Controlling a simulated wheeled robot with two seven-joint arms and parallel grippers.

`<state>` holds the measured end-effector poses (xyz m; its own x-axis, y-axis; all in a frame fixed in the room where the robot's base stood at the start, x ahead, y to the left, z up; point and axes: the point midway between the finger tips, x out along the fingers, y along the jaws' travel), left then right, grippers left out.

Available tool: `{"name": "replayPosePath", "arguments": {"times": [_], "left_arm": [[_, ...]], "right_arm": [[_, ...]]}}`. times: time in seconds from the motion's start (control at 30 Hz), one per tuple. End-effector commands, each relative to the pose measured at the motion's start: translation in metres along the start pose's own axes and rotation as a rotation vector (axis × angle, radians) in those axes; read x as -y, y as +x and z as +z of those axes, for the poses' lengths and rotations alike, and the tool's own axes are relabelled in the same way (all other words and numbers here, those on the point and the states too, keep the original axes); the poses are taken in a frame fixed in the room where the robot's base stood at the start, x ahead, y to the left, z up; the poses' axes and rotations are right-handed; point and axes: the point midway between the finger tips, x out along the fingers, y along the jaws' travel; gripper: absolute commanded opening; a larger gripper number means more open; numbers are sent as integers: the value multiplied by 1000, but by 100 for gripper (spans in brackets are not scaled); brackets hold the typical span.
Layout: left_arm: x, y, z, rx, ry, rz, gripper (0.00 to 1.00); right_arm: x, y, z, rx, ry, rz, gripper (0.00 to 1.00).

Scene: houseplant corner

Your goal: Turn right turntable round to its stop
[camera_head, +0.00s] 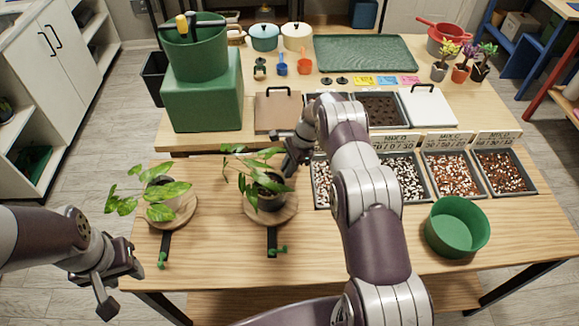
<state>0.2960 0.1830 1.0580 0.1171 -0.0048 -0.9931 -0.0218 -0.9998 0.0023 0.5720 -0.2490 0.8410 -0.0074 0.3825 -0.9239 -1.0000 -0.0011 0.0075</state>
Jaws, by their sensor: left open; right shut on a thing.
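The right turntable (288,213) is a round wooden disc on the table, with a dark potted plant (270,197) with green leaves on it. A black strip with a green knob (276,251) sticks out from its front. My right gripper (287,172) is at the pot's back right edge and looks shut on the pot rim; its fingertips are partly hidden. The left turntable (188,215) bears another leafy plant (160,190), with its own black strip and green knob (162,259). My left gripper (121,288) is open and empty, off the table's front left corner.
Trays of soil mix (408,180) stand to the right, behind my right arm. A green bowl (457,228) sits at the front right. A green bin on a block (200,85) stands at the back left. The table front between the turntables is clear.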

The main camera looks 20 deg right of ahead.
Motion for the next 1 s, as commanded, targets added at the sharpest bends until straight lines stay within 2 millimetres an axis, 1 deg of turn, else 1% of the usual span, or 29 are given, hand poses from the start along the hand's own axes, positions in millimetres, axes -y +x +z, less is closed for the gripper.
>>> {"name": "replayPosePath", "arguments": {"times": [0.37,0.4,0.43,0.47,0.7,0.8,0.87,0.93,1.0], "left_arm": [[0,0,0,0,0,0,43],[0,0,0,0,0,0,43],[0,0,0,0,0,0,43],[0,0,0,0,0,0,43],[0,0,0,0,0,0,43],[0,-2,0,0,0,0,43],[0,-4,0,0,0,0,43],[0,-8,-1,0,0,0,43],[0,-24,-3,0,0,0,43]], "right_arm": [[0,0,0,0,-2,3,0],[0,0,0,0,-2,3,29],[0,0,0,0,-2,3,39],[0,0,0,0,-2,2,42],[0,0,0,0,-1,2,42],[0,-4,2,0,-2,1,42],[0,-11,5,0,-2,1,42],[0,-23,10,0,-2,0,42],[0,-45,18,0,-2,1,42]]}}
